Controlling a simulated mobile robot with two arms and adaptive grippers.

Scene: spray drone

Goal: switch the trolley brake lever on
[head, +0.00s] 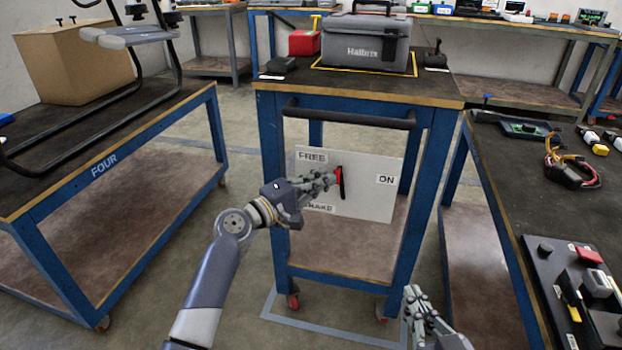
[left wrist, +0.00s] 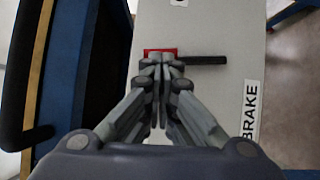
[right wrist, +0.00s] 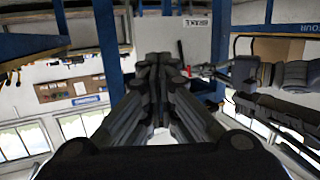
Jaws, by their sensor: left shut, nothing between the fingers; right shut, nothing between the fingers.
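The brake lever is a black bar (head: 342,188) with a red part, on a white panel (head: 365,205) on the trolley's front. The bar points down; it also shows in the left wrist view (left wrist: 205,60). FREE is at the panel's upper left, ON at its right, BRAKE at its lower left, partly covered. My left gripper (head: 328,179) is shut and empty, its fingertips at the red part; I cannot tell whether they touch. It also shows in the left wrist view (left wrist: 161,70). My right gripper (head: 412,296) is shut and empty, low before the trolley's right leg.
The blue trolley (head: 272,165) has a black push bar (head: 350,117) above the panel and carries a grey case (head: 362,45). A blue bench (head: 120,170) stands left and a cluttered workbench (head: 500,175) right.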

